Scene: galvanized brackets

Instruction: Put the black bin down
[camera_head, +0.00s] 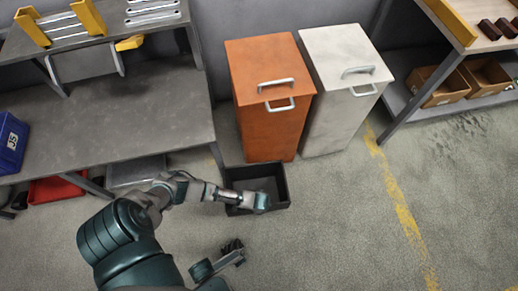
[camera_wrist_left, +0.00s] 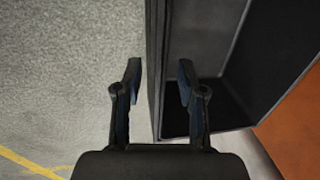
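The black bin (camera_head: 280,184) is an open, empty-looking box in front of the orange cabinet in the head view. It appears to stand upright on the floor, though its underside is hidden. My left gripper (camera_head: 262,203) is at its near wall. In the left wrist view the fingers of my left gripper (camera_wrist_left: 158,85) stand on either side of the wall of the black bin (camera_wrist_left: 156,50). Gaps show between the fingers and the wall, so the gripper is open. My right gripper (camera_head: 234,247) appears low in the head view, away from the bin; its finger opening is unclear.
The orange cabinet (camera_head: 267,125) and a white cabinet (camera_head: 325,118) stand behind the bin. A grey workbench (camera_head: 110,118) is at the left, with a blue bin (camera_head: 12,143) on it. A yellow floor line (camera_head: 400,205) runs at the right. Floor right of the bin is clear.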

